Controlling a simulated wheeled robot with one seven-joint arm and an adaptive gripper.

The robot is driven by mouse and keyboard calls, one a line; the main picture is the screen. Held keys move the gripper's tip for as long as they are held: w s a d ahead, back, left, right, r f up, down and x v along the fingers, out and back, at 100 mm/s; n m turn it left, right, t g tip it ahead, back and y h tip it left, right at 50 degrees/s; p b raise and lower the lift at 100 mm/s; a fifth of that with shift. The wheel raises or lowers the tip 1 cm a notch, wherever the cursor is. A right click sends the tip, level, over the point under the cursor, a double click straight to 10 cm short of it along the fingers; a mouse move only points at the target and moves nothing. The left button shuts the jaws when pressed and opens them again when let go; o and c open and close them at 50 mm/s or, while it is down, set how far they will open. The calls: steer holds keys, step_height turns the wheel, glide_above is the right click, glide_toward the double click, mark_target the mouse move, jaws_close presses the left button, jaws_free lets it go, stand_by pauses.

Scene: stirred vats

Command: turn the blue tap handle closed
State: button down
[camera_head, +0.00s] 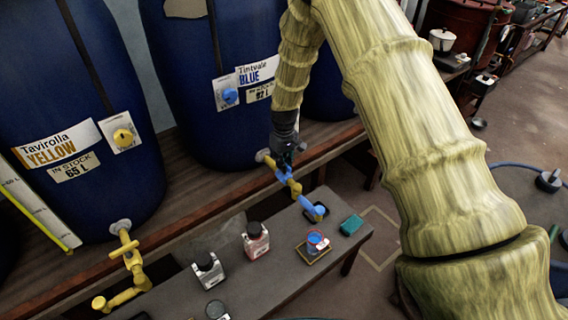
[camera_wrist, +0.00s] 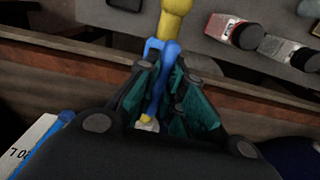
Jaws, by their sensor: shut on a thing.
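The blue tap handle (camera_wrist: 158,82) sits on a yellow tap body (camera_wrist: 175,12) in the wrist view. In the head view the blue tap (camera_head: 285,172) comes out of the low front of the blue vat labelled Tintvale BLUE (camera_head: 190,120). My gripper (camera_wrist: 160,92) has its teal finger pads on both sides of the blue handle and is shut on it. In the head view my gripper (camera_head: 287,148) hangs over the tap from above and partly hides the handle.
A vat labelled Tavirolla YELLOW (camera_head: 75,110) with a yellow tap (camera_head: 125,265) stands at left. A low bench (camera_head: 275,270) carries a clear bottle (camera_head: 208,270), a red-filled bottle (camera_head: 256,241), a small tray (camera_head: 314,250) and a green sponge (camera_head: 351,225).

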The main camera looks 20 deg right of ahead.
steer(key=m, duration=0.9)
steer(key=shift+w+r, duration=0.1)
steer(key=m, duration=0.4)
steer(key=shift+d+m, duration=0.1)
steer(key=shift+m, duration=2.1)
steer(key=c, duration=1.5)
jaws_free()
